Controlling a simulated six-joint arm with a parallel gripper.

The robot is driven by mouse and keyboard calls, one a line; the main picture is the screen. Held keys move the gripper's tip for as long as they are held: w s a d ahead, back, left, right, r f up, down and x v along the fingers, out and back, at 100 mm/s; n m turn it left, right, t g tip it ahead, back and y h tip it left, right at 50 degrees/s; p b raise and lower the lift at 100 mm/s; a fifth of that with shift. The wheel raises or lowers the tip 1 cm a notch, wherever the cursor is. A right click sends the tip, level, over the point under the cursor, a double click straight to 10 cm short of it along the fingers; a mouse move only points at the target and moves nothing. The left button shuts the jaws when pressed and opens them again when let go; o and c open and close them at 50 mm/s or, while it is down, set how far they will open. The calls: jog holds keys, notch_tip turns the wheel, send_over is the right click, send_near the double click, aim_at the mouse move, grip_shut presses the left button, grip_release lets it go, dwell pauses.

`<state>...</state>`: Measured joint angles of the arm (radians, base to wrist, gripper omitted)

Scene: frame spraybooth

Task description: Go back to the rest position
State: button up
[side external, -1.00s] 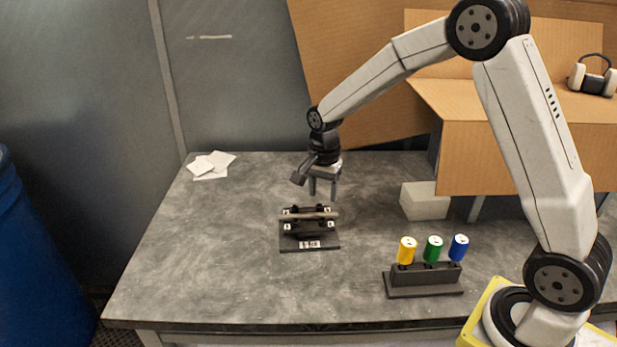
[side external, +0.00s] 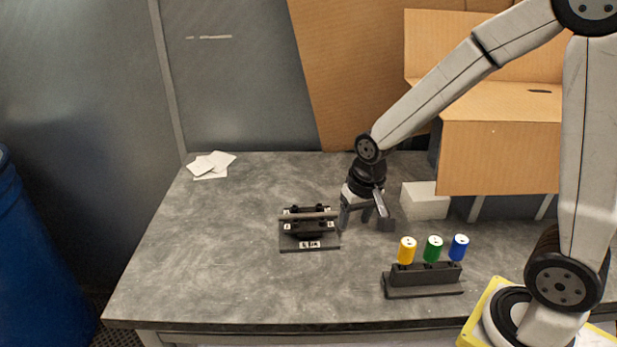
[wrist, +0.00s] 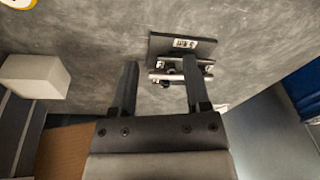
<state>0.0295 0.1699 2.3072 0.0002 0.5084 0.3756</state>
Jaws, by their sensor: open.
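My gripper (side external: 362,218) is open and empty above the grey table (side external: 215,275), between the black fixture and the white block in the side view. In the wrist view my gripper (wrist: 158,85) shows its two dark fingers spread apart with nothing between the tips. The black fixture (side external: 309,243) holds a grey rod (side external: 309,216) lying across its supports. The fixture also shows in the wrist view (wrist: 183,43), with the right finger overlapping part of it.
A black rack (side external: 424,284) holds yellow (side external: 406,251), green (side external: 433,248) and blue (side external: 459,247) cans near the front right. A white block (side external: 425,203) and cardboard box (side external: 500,155) stand at the right. White papers (side external: 210,164) lie back left.

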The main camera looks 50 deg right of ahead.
jog(key=s+a+n, duration=0.1)
jog(key=s+n, duration=0.3)
jog(key=s, duration=0.2)
jog(key=shift+f+n+t, duration=0.3)
jog(key=shift+f+t, duration=0.05)
jog(key=shift+t, duration=0.05)
dwell(0.7)
